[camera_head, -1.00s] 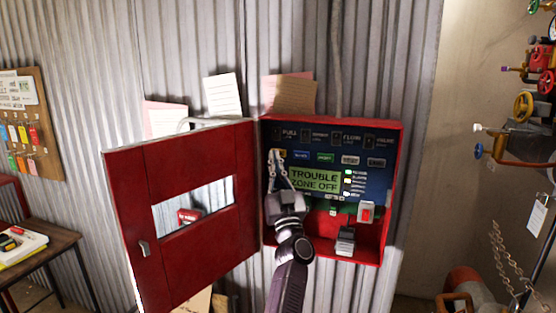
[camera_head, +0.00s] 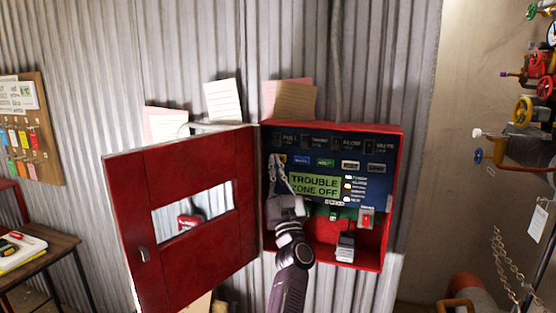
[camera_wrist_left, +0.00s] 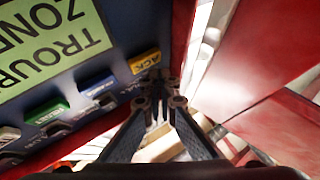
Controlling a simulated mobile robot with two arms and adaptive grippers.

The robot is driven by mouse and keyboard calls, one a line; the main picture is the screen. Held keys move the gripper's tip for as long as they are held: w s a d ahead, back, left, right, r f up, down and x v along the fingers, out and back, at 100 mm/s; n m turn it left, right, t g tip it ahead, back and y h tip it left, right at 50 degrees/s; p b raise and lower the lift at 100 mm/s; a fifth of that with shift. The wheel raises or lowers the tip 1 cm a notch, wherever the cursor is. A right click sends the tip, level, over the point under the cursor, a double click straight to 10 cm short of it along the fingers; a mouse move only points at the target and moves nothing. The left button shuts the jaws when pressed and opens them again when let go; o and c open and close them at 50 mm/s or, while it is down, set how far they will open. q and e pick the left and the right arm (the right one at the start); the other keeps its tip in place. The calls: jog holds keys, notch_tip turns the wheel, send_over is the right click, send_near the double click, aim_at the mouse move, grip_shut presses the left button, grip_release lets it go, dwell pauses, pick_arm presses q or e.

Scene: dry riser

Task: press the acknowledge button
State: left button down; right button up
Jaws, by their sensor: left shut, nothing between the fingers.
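The acknowledge button is a yellow key marked ACK (camera_wrist_left: 144,62) at the end of the button row on the blue panel (camera_wrist_left: 100,25). In the head view the yellow button (camera_head: 282,158) shows at the panel's upper left, just right of my fingertips. My left gripper (camera_head: 273,162) is shut and empty, in front of the panel's left edge. In the left wrist view its fingertips (camera_wrist_left: 160,92) are close beside the ACK button's edge; I cannot tell whether they touch it. My right gripper is not in view.
The red cabinet (camera_head: 394,200) is open, its red door (camera_head: 200,255) swung left. Blue, green and white buttons share the row, above a green display (camera_head: 315,186) reading TROUBLE ZONE OFF. A red switch (camera_head: 366,220) is lower right. Pipes and valves (camera_head: 525,108) stand far right.

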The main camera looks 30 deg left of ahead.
pick_arm(q)
jog(key=shift+w, duration=0.15)
dwell(0.4)
jog(key=shift+w+a, duration=0.1)
jog(key=shift+w, duration=0.2)
jog(key=shift+w+a+b, duration=0.15)
jog(key=shift+w+b, duration=0.2)
jog(key=shift+w, duration=0.15)
dwell(0.7)
jog(key=shift+s+r, duration=0.1)
jog(key=shift+s+d+p, duration=0.25)
jog(key=shift+s+p, duration=0.6)
jog(key=shift+p, duration=0.1)
